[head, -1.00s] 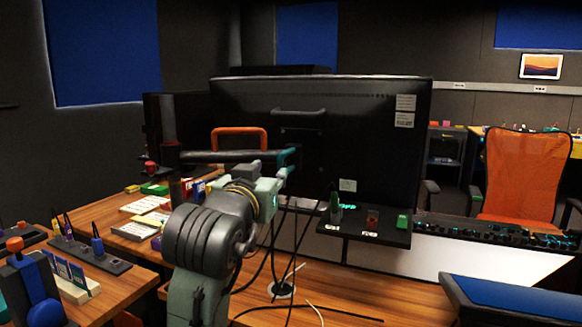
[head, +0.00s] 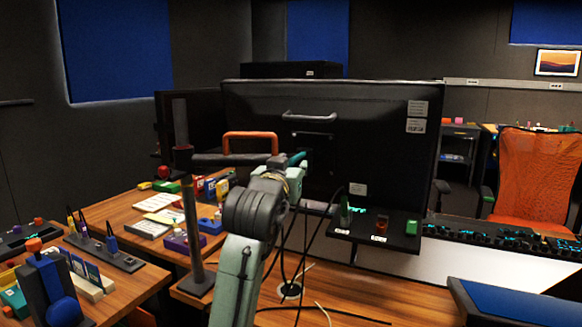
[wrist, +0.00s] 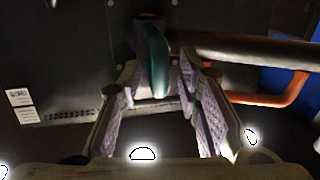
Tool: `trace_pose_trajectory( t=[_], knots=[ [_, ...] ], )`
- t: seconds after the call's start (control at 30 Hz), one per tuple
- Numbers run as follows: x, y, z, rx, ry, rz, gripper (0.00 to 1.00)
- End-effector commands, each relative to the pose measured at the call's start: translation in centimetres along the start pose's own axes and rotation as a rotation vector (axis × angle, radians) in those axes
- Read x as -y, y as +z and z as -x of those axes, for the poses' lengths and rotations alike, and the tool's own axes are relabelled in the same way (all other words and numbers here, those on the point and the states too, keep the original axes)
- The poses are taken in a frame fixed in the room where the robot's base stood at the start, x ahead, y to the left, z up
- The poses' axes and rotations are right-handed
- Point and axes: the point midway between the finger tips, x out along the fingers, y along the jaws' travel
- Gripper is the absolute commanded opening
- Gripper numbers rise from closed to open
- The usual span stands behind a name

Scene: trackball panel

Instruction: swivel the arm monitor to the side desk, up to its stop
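The arm monitor (head: 375,140) stands upright with its dark back towards me in the head view. Its black support arm (head: 215,159) runs left from behind the screen to an upright post (head: 192,235). An orange handle (head: 250,135) rises above that arm and also shows in the wrist view (wrist: 285,92). A teal piece (wrist: 157,62) is at the arm's screen end. My gripper (wrist: 160,72) is open at the monitor's back, its purple-padded fingers on either side of the teal piece. I cannot tell whether either finger touches it.
The side desk (head: 115,215) at left holds boxes and small control panels. A small shelf with controls (head: 375,232) sits below the screen. Cables hang beside my arm. A blue-topped panel (head: 510,300) is at front right, an orange chair (head: 535,170) behind.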

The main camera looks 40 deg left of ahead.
Motion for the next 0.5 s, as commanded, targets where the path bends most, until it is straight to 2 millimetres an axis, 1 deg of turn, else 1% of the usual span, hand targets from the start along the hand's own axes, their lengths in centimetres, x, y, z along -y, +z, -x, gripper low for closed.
trace_pose_trajectory(
  t=[0.03,0.4,0.47,0.5],
  knots=[
    [0.0,-0.01,0.01,0.0,0.0,0.0,0.29],
    [0.06,-0.01,0.04,0.0,-0.001,0.0,0.04],
    [0.08,-0.01,0.04,0.0,-0.002,0.001,0.0],
    [0.1,-0.01,0.05,0.0,-0.002,0.001,0.0]
  ],
)
